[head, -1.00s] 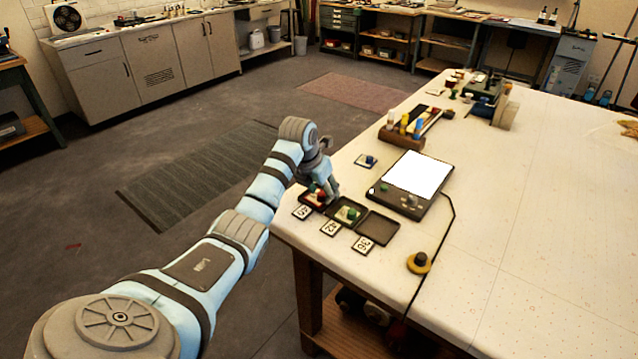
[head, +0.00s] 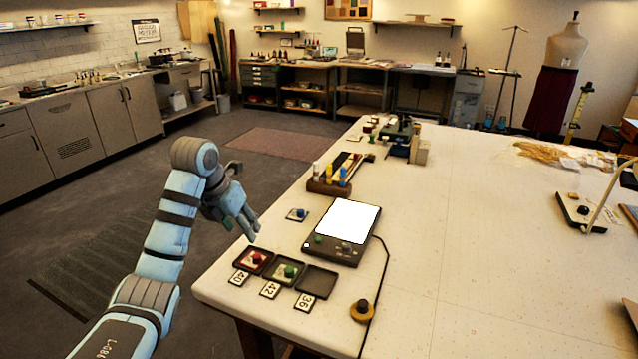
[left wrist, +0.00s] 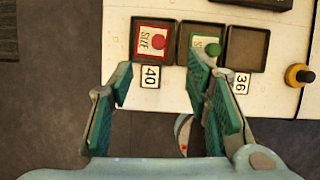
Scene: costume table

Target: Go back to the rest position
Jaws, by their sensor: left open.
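My left gripper (head: 246,226) is open and empty, raised at the left edge of the table in the head view. In the left wrist view its two green-padded fingers (left wrist: 160,98) are spread apart with nothing between them. Just beyond them are three dark square trays. The tray by label 40 (head: 239,262) holds a red piece (left wrist: 157,41) on a red-edged card. The tray by label 42 holds a green piece (head: 289,271) on a green-edged card. The tray by label 36 (head: 331,283) is empty. My right gripper is not in view.
A flat device with a white lit panel (head: 347,217) stands behind the trays, with a blue-knobbed card (head: 297,214) to its left. A yellow-and-black round button (head: 361,309) and a cable lie to the right. The table's (head: 440,260) middle is clear; floor lies left.

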